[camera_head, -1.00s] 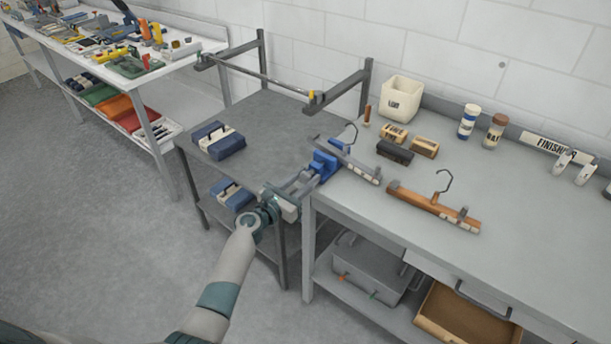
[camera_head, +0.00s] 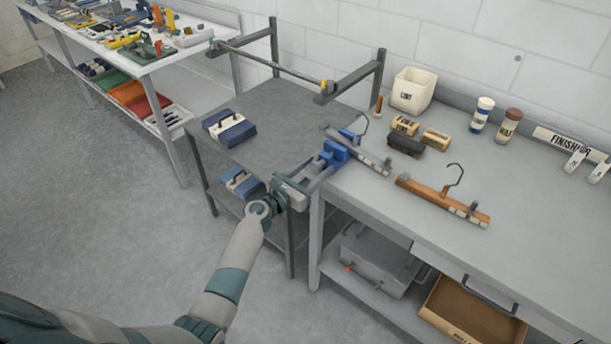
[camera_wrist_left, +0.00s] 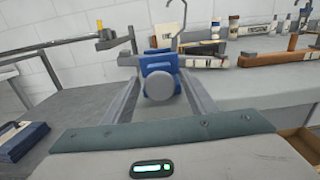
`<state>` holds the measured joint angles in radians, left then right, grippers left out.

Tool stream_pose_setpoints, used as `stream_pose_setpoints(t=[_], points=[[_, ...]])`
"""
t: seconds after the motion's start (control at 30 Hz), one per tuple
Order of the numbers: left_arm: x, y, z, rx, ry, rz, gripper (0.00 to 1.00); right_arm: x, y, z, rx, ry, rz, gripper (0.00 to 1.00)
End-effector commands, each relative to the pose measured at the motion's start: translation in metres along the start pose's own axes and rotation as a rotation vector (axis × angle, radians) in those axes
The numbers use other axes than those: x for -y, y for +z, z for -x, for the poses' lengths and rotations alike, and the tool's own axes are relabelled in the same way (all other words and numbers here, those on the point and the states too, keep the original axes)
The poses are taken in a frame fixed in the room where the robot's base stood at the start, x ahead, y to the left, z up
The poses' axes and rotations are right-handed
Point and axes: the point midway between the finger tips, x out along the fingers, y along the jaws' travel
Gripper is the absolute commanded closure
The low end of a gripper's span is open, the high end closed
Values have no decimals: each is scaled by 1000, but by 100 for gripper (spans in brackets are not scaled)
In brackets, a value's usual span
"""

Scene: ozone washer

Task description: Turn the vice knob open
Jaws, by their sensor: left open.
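The blue vice (camera_head: 335,153) is at the left front edge of the right workbench. In the left wrist view the vice (camera_wrist_left: 157,62) faces me, with its round grey knob (camera_wrist_left: 160,86) on the front. My left gripper (camera_head: 318,172) is open in front of the vice, at about bench height. In the left wrist view its two long fingers (camera_wrist_left: 160,82) pass on either side of the knob, with gaps that look clear. Whether the fingertips reach past the knob is hard to tell. My right gripper is not in view.
Wooden blocks (camera_head: 405,125) and a cream bin (camera_head: 412,90) stand farther back. A dark grey cart (camera_head: 270,110) with blue boxes (camera_head: 229,128) is left of the bench.

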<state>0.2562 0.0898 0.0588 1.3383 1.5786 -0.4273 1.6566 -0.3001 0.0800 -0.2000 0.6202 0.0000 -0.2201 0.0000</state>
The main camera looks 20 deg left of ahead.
Motion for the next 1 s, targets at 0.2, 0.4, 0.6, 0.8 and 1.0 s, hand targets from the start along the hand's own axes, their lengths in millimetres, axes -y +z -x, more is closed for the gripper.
stream_pose_setpoints(t=[0.2,0.4,0.6,0.8,1.0], points=[[-1,-1,13,-1,1,-1,48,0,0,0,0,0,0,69],[0,-2,41,-2,1,-2,48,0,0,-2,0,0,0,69],[0,-3,81,-2,-1,-2,48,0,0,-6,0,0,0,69],[0,-3,122,-3,-1,-2,48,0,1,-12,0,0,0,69],[0,-3,154,-2,0,-1,48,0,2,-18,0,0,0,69]])
